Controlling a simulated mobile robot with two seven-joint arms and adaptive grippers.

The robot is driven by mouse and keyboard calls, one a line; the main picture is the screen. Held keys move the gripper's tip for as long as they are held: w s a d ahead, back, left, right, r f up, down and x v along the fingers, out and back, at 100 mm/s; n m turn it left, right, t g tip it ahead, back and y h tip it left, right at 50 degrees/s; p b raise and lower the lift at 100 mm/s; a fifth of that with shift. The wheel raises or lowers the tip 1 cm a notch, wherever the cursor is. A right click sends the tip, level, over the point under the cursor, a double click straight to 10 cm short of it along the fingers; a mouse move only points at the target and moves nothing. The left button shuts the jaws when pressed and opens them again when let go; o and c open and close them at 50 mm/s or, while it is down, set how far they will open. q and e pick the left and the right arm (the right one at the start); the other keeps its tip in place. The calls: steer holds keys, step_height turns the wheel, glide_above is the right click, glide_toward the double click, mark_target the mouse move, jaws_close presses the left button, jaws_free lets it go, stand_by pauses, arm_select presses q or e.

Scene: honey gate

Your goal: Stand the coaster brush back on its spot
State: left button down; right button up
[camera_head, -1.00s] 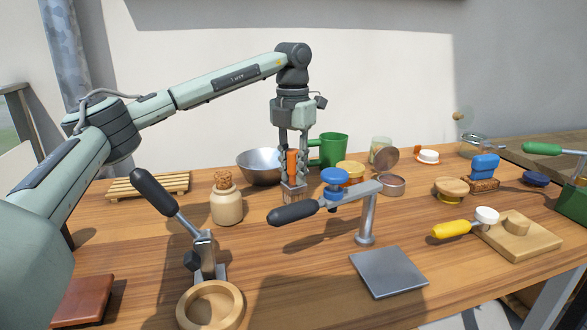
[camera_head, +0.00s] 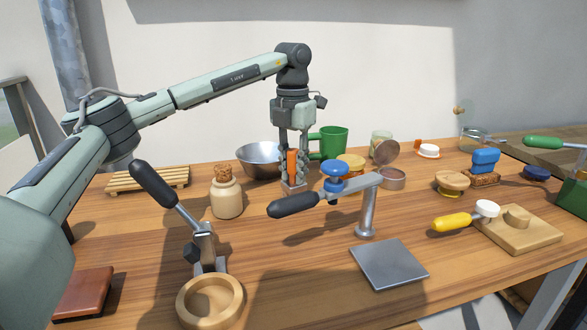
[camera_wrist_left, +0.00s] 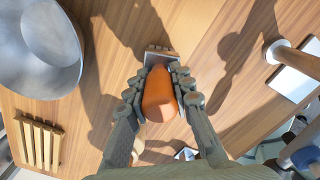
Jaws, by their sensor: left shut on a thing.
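The brush (camera_head: 292,162) has an orange handle and a pale block at its lower end. My left gripper (camera_head: 292,175) is shut on the orange handle and holds the brush upright. The brush's lower end is at or very close to the wooden table; I cannot tell whether it touches. In the left wrist view the orange handle (camera_wrist_left: 159,95) sits between the two fingers (camera_wrist_left: 160,85), with the block's edge just beyond it. No marking of the spot can be made out under the brush. My right gripper is not in view.
A metal bowl (camera_head: 258,160) and green mug (camera_head: 333,142) stand behind the brush. A corked jar (camera_head: 227,198) is left of it. A lever stand with a black handle (camera_head: 293,205) and blue knob is in front right. Bare table lies between jar and brush.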

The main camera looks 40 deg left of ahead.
mark_target(294, 150)
arm_select(q)
steer(key=c, duration=1.3)
jaws_free()
steer(key=shift+o, duration=0.2)
step_height(294, 150, up, 3)
steer(key=p, duration=0.2)
steer(key=shift+f+p, duration=0.1)
steer(key=shift+p, duration=0.2)
steer(key=shift+r+p, duration=0.3)
steer(key=shift+r, duration=2.3)
